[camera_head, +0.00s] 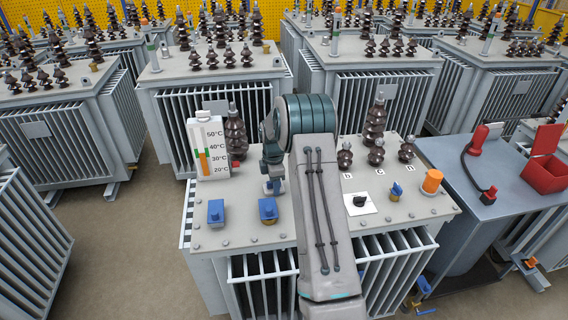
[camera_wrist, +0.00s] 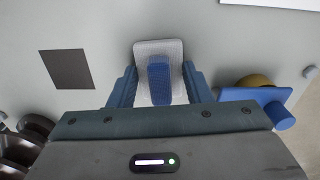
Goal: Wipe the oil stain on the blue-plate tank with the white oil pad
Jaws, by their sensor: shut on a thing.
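The white oil pad (camera_wrist: 143,50) is a small rounded white block with a blue grip (camera_wrist: 159,82) on it. In the wrist view my gripper (camera_wrist: 160,88) has its fingers on either side of the pad and is shut on it. A dark square patch (camera_wrist: 66,69), which looks like the oil stain, lies on the light grey surface left of the pad, apart from it. In the head view my gripper (camera_head: 272,182) is over the light grey top of the middle tank (camera_head: 320,230). My arm hides part of that top, and no stain shows there.
Blue fittings (camera_head: 216,212), a thermometer block (camera_head: 209,147), dark insulators (camera_head: 376,125) and an orange cap (camera_head: 432,181) stand on the tank top. In the wrist view a blue fitting (camera_wrist: 281,116) is close right of my gripper. A bench (camera_head: 470,215) with red items stands right.

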